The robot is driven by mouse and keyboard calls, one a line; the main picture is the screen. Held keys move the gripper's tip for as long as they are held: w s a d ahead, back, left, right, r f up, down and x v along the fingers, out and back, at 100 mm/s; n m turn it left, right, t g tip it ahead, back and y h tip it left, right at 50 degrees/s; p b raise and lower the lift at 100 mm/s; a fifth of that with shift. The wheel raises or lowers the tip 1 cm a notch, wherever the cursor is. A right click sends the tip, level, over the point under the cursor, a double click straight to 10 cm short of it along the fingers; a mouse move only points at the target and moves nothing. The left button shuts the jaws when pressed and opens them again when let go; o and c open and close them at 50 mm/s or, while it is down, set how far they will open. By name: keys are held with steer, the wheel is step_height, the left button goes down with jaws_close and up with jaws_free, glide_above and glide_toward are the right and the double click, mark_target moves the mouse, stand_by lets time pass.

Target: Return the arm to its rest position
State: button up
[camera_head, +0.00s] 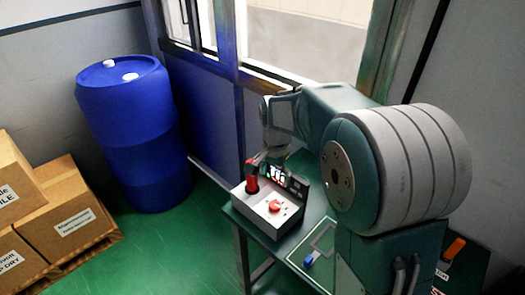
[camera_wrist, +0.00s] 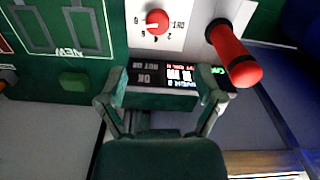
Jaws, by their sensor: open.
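My arm reaches from the right of the head view over a small table. My gripper (camera_head: 272,156) is just above and behind the generator box (camera_head: 262,222), partly hidden by the arm. In the wrist view my gripper (camera_wrist: 163,88) has its two fingers spread apart with nothing between them. The box's lit display (camera_wrist: 170,75) shows beyond and between the fingers. A red lever (camera_head: 251,176) stands up at the box's left side; it also shows in the wrist view (camera_wrist: 238,58), apart from the fingers. A red knob (camera_wrist: 157,21) sits on the pale panel.
The table (camera_head: 240,219) also holds a small blue item (camera_head: 308,261) and an orange-handled item (camera_head: 454,248). A blue barrel (camera_head: 132,130) and cardboard boxes (camera_head: 65,210) stand at left. A window (camera_head: 310,40) is behind the arm. Green floor (camera_head: 165,245) is clear between boxes and table.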

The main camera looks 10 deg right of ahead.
steer(key=s+r+n+t, duration=0.2)
steer(key=s+r+n, duration=0.2)
steer(key=s, duration=0.7)
steer(key=s+r+n+t, duration=0.3)
steer(key=s+r+n, duration=0.2)
steer(key=s, duration=0.7)
steer(key=shift+s+d+t, duration=0.15)
steer(key=shift+t, duration=0.15)
